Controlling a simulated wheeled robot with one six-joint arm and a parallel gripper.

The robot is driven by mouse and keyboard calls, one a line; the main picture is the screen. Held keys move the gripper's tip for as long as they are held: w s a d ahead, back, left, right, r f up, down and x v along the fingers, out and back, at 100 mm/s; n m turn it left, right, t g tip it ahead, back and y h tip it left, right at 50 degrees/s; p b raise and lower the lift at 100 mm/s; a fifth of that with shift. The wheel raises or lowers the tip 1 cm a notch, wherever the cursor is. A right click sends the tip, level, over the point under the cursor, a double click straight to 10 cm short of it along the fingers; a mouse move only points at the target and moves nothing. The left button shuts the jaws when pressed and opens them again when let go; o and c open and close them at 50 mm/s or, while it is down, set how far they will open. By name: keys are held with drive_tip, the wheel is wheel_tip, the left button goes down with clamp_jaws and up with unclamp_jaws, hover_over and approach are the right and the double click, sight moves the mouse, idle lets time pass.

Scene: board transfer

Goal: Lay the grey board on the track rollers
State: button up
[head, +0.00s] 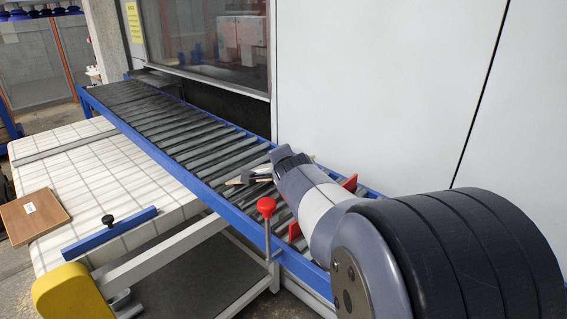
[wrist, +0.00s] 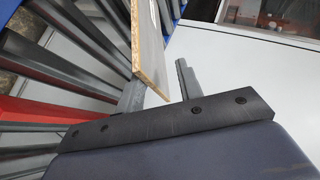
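The grey board (wrist: 149,45) shows in the wrist view as a flat grey face with a tan chipboard edge. It lies over or on the rollers; whether it touches them along its length I cannot tell. My gripper (wrist: 160,85) has its two fingers apart, with the board's near end between them. The right finger is clear of the board; the left finger is close to it or partly behind it. In the head view my gripper (head: 258,173) is low over the near part of the track rollers (head: 190,135), and my arm hides most of the board there.
A blue rail (head: 170,168) edges the track. A red-knobbed post (head: 267,207) and red plates (head: 350,182) stand by its near end. A brown board with a label (head: 33,216) lies on the white tiled table (head: 95,180) at left. A white machine wall (head: 380,90) rises behind.

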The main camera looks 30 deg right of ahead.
drive_tip(key=shift+s+r+g+y+p, duration=0.15)
drive_tip(key=shift+g+p, duration=0.3)
drive_tip(key=shift+p, duration=1.3)
drive_tip(key=shift+w+r+g+y+p, duration=0.1)
drive_tip(key=shift+g+y+p, duration=0.3)
drive_tip(key=shift+p, duration=1.4)
drive_tip(key=shift+s+r+g+y+p, duration=0.15)
drive_tip(key=shift+g+p, duration=0.4)
drive_tip(key=shift+p, duration=1.2)
drive_tip(key=shift+f, duration=0.1)
drive_tip(key=shift+s+a+g+y, duration=0.15)
drive_tip(key=shift+g+y, duration=0.35)
drive_tip(key=shift+g, duration=1.2)
drive_tip(key=shift+s+r, duration=0.1)
drive_tip(key=shift+r, duration=0.1)
drive_tip(key=shift+s+a+r, duration=0.25)
drive_tip(key=shift+s+r, duration=0.05)
drive_tip(key=shift+s, duration=0.4)
drive_tip(key=shift+s+a+r, duration=0.25)
drive_tip(key=shift+s, duration=0.45)
drive_tip(key=o, duration=0.6)
drive_tip(key=shift+w, duration=0.1)
drive_tip(key=shift+c, duration=0.2)
wheel_tip(320, 180, up, 8)
drive_tip(key=s, duration=0.1)
drive_tip(key=shift+s+a+f, duration=0.2)
drive_tip(key=shift+a, duration=0.05)
